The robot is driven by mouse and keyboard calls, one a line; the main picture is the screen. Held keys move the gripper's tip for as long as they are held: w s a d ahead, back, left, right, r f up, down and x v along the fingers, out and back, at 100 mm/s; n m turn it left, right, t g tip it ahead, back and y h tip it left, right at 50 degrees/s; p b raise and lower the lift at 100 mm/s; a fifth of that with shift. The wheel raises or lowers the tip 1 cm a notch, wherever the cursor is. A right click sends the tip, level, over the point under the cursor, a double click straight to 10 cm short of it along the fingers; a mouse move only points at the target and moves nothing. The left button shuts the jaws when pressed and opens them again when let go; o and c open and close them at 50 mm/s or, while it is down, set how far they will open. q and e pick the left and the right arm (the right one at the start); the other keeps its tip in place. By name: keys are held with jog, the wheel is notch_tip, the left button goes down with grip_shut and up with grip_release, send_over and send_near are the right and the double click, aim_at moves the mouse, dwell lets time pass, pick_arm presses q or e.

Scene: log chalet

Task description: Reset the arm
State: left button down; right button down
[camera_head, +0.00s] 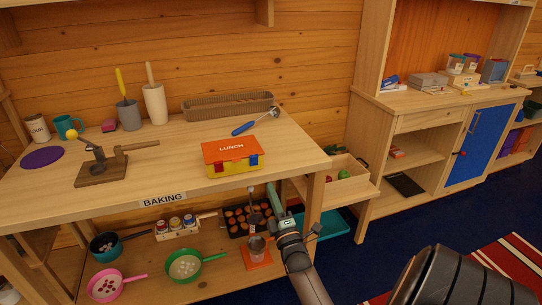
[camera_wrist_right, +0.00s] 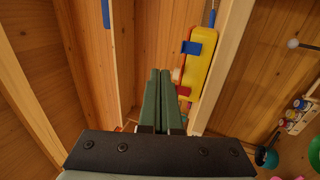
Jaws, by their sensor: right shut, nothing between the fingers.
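My right gripper (camera_head: 272,192) reaches in from the bottom of the head view, in front of the shelf edge below the lunch box. In the right wrist view its two green fingers (camera_wrist_right: 160,75) lie together, with nothing between them. The red, yellow and blue lunch box (camera_head: 232,156) sits on the bench top near its front edge, above and left of the gripper. It also shows in the right wrist view (camera_wrist_right: 200,65), right of the fingers and apart from them. My left gripper is not in view.
The wooden bench (camera_head: 210,183) has a baking label. Its lower shelf holds a green pan (camera_head: 184,265), a pink pan (camera_head: 105,284) and a muffin tray (camera_head: 236,230). An open drawer (camera_head: 348,187) juts out to the right. Blue carpet (camera_head: 370,262) is clear beyond.

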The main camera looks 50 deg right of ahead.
jog(key=shift+a, duration=0.1)
jog(key=s+a+f+m+g+y+p, duration=0.1)
jog(key=s+a+f+m+g+y, duration=0.25)
jog(key=a+f+y, duration=0.7)
jog(key=s+a+f+m+g+y, duration=0.1)
jog(key=s+a+f+m+g, duration=0.2)
jog(key=s+a, duration=0.5)
jog(key=s+a+f+m+g+y+p, duration=0.1)
jog(key=s+a+f, duration=0.4)
jog(key=a, duration=0.9)
jog(key=s+m+g+y, duration=0.1)
jog(key=s+m+g, duration=0.1)
jog(key=shift+s+a+f, duration=0.25)
jog(key=shift+s+f, duration=0.05)
jog(key=shift+s, duration=0.05)
